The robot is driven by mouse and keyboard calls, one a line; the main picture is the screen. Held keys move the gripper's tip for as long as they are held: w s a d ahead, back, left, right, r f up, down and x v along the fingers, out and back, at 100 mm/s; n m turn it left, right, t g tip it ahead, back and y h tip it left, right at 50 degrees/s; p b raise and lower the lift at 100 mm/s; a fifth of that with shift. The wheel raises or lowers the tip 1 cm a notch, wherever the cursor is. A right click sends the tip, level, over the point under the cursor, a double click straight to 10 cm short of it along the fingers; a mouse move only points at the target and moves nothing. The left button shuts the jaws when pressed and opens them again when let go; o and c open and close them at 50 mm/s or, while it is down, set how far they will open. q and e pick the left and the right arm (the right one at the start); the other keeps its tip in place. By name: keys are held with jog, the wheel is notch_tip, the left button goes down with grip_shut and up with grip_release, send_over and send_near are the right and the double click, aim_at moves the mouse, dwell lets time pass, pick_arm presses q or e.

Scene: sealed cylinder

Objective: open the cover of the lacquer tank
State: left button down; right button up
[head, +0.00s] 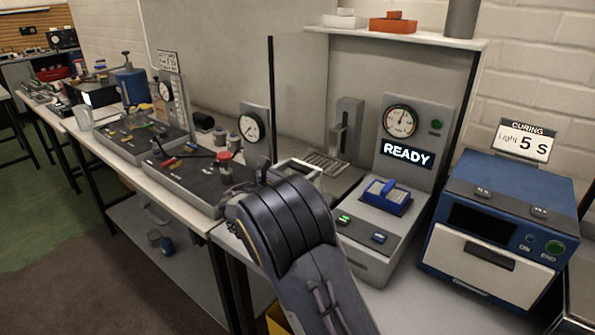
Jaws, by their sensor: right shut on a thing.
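My right gripper (288,172) is at the end of the dark arm that rises from the bottom centre. It is shut at a light metal handle-like bar (312,167), mostly hidden behind my wrist. My left gripper is not in view.
Right of my arm stands a grey unit with a READY display (406,155) and a blue switch block (387,196). A blue and white curing box (497,240) is at the far right. Left along the bench are a dark-topped station (185,170) and a round gauge (252,127).

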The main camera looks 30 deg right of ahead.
jog(key=p+v, duration=0.4)
jog(key=v, duration=1.2)
jog(key=shift+f, duration=0.1)
jog(key=o, duration=1.4)
jog(key=shift+b+v, duration=0.3)
jog(key=shift+v, duration=3.6)
jog(key=shift+s, duration=0.1)
